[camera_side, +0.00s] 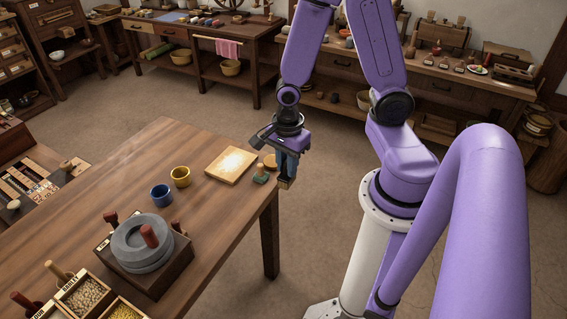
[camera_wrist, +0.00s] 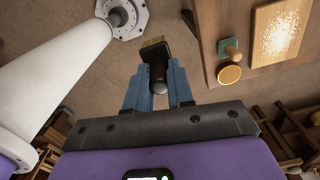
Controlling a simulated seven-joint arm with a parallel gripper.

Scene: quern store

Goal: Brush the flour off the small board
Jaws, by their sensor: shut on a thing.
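The small board (camera_side: 221,173) lies flat on the wooden table near its far right corner. Pale flour (camera_side: 232,161) covers much of its middle. The board's bare edge (camera_wrist: 258,60) and the speckled flour (camera_wrist: 280,35) also show at the upper right of the wrist view. My gripper (camera_side: 287,178) is just off the table's right edge, to the right of the board. In the wrist view my gripper (camera_wrist: 158,78) is shut on a dark-handled brush (camera_wrist: 155,55) with tan bristles pointing away. The brush is over the floor, apart from the board.
The table (camera_side: 110,190) has bare wood left of the cups.

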